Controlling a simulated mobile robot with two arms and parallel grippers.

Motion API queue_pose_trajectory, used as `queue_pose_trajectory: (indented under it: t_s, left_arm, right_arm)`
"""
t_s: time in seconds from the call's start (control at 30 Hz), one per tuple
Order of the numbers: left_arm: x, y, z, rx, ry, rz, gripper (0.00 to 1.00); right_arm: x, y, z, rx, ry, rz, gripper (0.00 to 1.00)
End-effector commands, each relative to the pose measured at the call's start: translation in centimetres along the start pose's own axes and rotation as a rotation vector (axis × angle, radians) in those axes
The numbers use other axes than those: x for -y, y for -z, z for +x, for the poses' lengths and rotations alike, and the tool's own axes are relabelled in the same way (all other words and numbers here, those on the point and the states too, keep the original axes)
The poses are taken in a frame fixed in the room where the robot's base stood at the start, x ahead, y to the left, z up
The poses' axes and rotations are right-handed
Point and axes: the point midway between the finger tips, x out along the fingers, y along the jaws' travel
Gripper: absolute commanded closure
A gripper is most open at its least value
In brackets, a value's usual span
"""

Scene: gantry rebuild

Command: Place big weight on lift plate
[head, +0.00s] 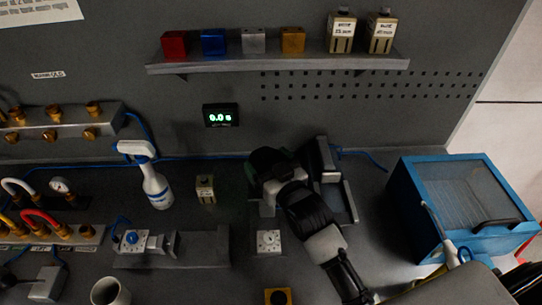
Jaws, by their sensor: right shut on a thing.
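My right gripper (267,168) is over the middle of the bench, with its arm coming in from the lower right. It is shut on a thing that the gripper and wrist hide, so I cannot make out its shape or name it. A metal fixture with an upright block (323,160) and a flat side plate (349,202) stands just right of the gripper; it may be the lift, but I cannot tell. A small labelled block (205,189) stands on the bench left of the gripper. My left gripper is out of view.
A shelf (280,63) holds coloured blocks and two labelled weights (341,33). A display (220,115) reads 0.0. A spray bottle (155,185), a clamp fixture (135,243) and a cup (108,291) stand left. A blue clear-lidded box (415,210) stands right of my arm.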

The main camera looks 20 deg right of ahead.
Motion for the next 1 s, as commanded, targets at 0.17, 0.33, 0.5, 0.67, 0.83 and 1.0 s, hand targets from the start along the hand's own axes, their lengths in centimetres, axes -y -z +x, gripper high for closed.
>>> queue_pose_trajectory:
  t_s: [0.17,0.33,0.5,0.67,0.83,1.0]
  left_arm:
    - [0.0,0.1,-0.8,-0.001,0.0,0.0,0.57]
    - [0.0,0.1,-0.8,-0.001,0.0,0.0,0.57]
    - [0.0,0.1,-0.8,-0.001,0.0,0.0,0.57]
    - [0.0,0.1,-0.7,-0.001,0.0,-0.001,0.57]
    - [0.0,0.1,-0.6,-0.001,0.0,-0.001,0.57]
    - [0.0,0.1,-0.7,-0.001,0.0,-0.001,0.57]
  right_arm:
    - [0.0,-1.1,0.1,-0.019,0.0,-0.001,0.9]
    - [0.0,-1.8,0.0,-0.022,0.0,-0.001,0.9]
    - [0.0,-1.8,0.0,-0.023,0.0,-0.001,0.9]
    - [0.0,-2.0,0.0,-0.023,0.0,-0.001,0.9]
    - [-0.1,-2.9,-0.1,0.002,-0.001,-0.001,0.0]
    - [0.0,-2.8,-0.1,0.002,0.0,0.0,0.0]
